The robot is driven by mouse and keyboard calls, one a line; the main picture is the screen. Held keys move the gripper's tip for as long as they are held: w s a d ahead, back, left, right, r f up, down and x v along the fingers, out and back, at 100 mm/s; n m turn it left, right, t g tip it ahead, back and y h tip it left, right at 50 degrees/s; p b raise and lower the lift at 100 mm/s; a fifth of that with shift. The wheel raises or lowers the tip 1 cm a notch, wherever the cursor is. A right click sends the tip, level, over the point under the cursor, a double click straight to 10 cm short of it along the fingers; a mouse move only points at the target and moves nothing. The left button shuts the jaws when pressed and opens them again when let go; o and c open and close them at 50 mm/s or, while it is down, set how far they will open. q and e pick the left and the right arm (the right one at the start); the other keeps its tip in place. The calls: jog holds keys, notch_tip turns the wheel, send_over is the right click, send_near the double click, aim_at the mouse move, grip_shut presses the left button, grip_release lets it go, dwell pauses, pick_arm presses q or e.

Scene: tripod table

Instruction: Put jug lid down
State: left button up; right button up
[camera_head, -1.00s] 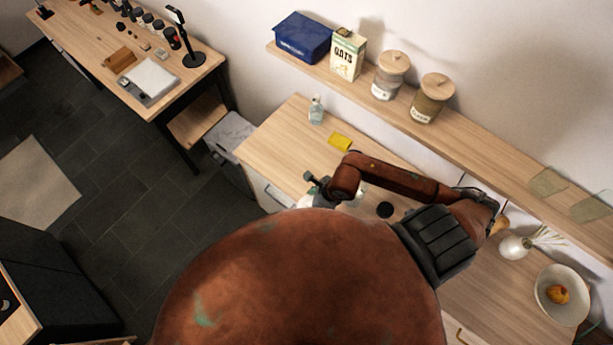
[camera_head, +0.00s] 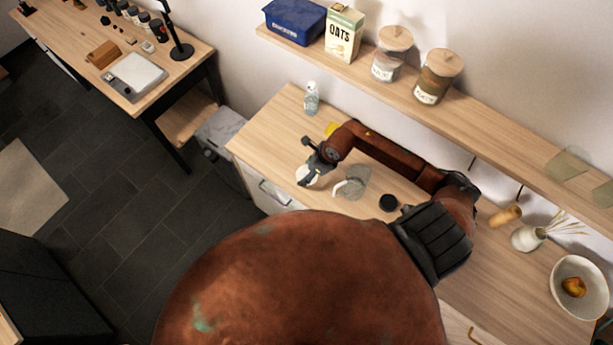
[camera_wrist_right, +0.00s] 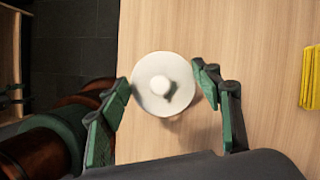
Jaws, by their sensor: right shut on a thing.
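The jug lid (camera_wrist_right: 165,83) is a white round disc with a knob, seen from above in the right wrist view. My right gripper (camera_wrist_right: 161,77) is shut on it, with a green finger at either side. In the head view the lid (camera_head: 306,177) shows as a white patch under my right gripper (camera_head: 312,168), over the counter's left part. I cannot tell whether it touches the counter. The clear jug (camera_head: 356,182) with a white handle stands on the counter just right of the gripper, partly close under my arm. My left gripper is not in view.
A black disc (camera_head: 388,202) lies right of the jug. A yellow cloth or sponge (camera_wrist_right: 310,78) and a clear bottle (camera_head: 311,99) are farther back on the counter. The counter's front edge (camera_wrist_right: 117,45) is close to the lid. A shelf (camera_head: 486,118) with jars runs behind.

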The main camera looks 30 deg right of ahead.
aim_at(306, 174)
jog(key=shift+w+d+f, duration=0.1)
jog(key=shift+w+f, duration=0.05)
jog(key=shift+f, duration=0.05)
jog(key=f+b, duration=0.2)
jog(key=f, duration=0.1)
jog(key=shift+w+d+f+b, duration=0.1)
jog(key=shift+w+f+b, duration=0.15)
jog(key=shift+f+b, duration=0.15)
jog(key=shift+r, duration=0.2)
jog(key=o, duration=1)
jog(key=shift+f, duration=0.1)
jog(key=shift+c, duration=0.2)
